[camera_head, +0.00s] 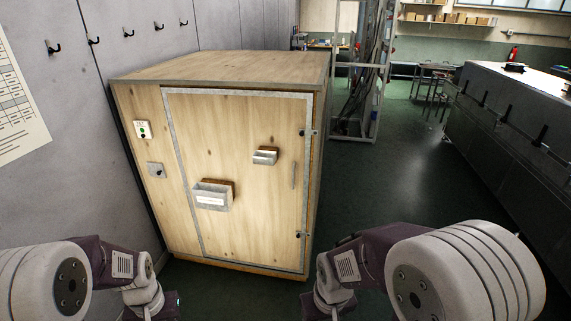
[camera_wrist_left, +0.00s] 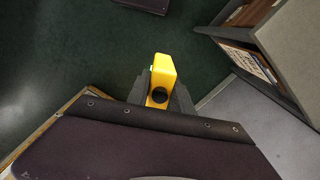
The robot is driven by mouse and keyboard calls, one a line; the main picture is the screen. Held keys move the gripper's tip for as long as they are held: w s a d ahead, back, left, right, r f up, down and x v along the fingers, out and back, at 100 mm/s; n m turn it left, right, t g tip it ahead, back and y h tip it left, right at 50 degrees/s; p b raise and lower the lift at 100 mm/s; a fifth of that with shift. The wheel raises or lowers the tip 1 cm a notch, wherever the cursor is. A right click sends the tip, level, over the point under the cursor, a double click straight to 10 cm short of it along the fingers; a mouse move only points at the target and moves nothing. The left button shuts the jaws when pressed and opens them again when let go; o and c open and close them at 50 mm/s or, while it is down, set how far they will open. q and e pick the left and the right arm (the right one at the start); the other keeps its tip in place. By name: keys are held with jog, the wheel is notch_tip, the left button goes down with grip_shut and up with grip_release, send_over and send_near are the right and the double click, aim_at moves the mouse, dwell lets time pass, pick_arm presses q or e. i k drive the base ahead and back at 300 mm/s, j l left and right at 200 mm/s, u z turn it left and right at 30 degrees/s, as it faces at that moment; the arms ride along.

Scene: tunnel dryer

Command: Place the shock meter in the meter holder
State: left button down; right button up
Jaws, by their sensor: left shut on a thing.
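A yellow block-shaped device with a dark round face, which looks like the shock meter (camera_wrist_left: 163,68), is held in my left gripper (camera_wrist_left: 160,92). The dark fingers are closed on its two sides, and it is clear of the floor. In the head view the left gripper's fingers and the meter are out of sight below the frame. Two metal pockets are fixed on the wooden cabinet's door: a larger one with a white label (camera_head: 210,199) and a smaller one (camera_head: 264,157) higher to the right. I cannot tell which is the meter holder. My right gripper is out of view.
The large wooden cabinet (camera_head: 245,200) stands ahead, with its door shut. Hooks (camera_head: 128,33) line the grey wall at left. A long metal counter (camera_head: 510,130) stands at right. Green floor (camera_head: 390,190) is free between cabinet and counter.

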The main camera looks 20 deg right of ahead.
aim_at(265, 161)
jog(key=i+z, duration=0.5)
jog(key=i+j+z, duration=0.25)
jog(key=i+z, duration=0.25)
jog(key=i+j+z, duration=0.45)
jog(key=j+z, duration=0.3)
jog(key=j, duration=0.15)
jog(key=k+j+z, duration=0.25)
jog(key=j, duration=0.15)
jog(key=j+z, duration=0.3)
jog(key=j, duration=0.15)
jog(key=k+j+z, duration=0.15)
jog(key=j+z, duration=0.15)
jog(key=k+j+z, duration=0.25)
jog(key=j, duration=0.15)
